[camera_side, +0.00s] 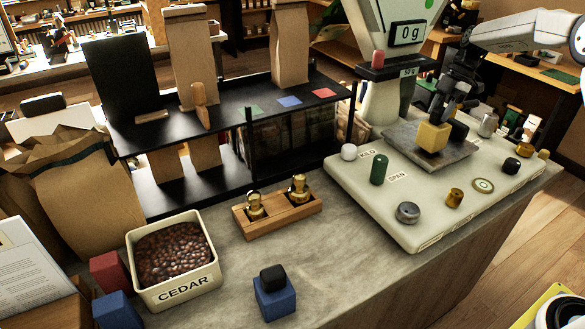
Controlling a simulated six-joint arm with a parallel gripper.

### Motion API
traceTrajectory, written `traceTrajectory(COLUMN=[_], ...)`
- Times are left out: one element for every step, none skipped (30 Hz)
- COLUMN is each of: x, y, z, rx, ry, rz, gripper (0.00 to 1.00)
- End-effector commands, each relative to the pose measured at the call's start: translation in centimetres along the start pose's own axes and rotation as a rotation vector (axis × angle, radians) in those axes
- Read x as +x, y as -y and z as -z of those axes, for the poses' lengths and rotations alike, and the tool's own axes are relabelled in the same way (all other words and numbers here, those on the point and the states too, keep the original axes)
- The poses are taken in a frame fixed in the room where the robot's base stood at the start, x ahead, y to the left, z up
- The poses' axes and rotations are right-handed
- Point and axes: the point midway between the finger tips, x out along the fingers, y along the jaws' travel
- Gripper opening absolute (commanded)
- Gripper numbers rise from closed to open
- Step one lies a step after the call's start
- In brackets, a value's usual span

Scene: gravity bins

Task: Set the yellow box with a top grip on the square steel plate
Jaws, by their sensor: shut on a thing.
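The yellow box (433,136) is at the right of the side view, over the middle of the square steel plate (462,153). The plate is grey and lies on the pale scale base. My gripper (445,117) comes down from above and is shut on the yellow box. The dark fingers cover part of the box's top and far side. The box looks upright and very low over the plate; I cannot tell whether its underside touches it. The scale display (408,33) reads 0 g.
On the pale base (375,205) stand a green cylinder (379,169), a grey knob (408,212), a brass weight (454,197) and a black piece (511,165). A silver cylinder (488,124) stands close behind the plate. A black shelf (225,115) is to the left.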

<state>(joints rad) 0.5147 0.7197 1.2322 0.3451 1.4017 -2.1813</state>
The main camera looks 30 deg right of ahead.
Motion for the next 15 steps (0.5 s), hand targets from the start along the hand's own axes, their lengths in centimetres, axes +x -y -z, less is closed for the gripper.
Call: traceTrajectory(x=[-0.04,-0.03,-0.01,0.00,0.02,0.06,0.08,0.11,0.15,0.18,0.21,0.26,0.28,0.31,0.35], y=[-0.01,-0.01,-0.01,-0.01,-0.01,-0.01,-0.01,-0.01,0.00,-0.01,-0.01,-0.01,-0.01,-0.01,-0.01], z=[0.01,0.01,0.00,0.00,-0.01,-0.02,-0.04,-0.05,-0.07,-0.08,-0.09,-0.10,-0.12,-0.13,-0.14], rx=[0.000,0.000,0.000,0.000,0.000,0.000,0.000,0.000,0.000,0.000,0.000,0.000,0.000,0.000,0.000], ry=[0.000,0.000,0.000,0.000,0.000,0.000,0.000,0.000,0.000,0.000,0.000,0.000,0.000,0.000,0.000], rz=[-0.001,-0.001,-0.001,-0.001,-0.001,0.000,0.000,0.000,0.000,0.000,0.000,0.000,0.000,0.000,0.000], gripper=[0.00,0.00,0.00,0.00,0.00,0.00,0.00,0.00,0.00,0.00,0.00,0.00,0.00,0.00,0.00])
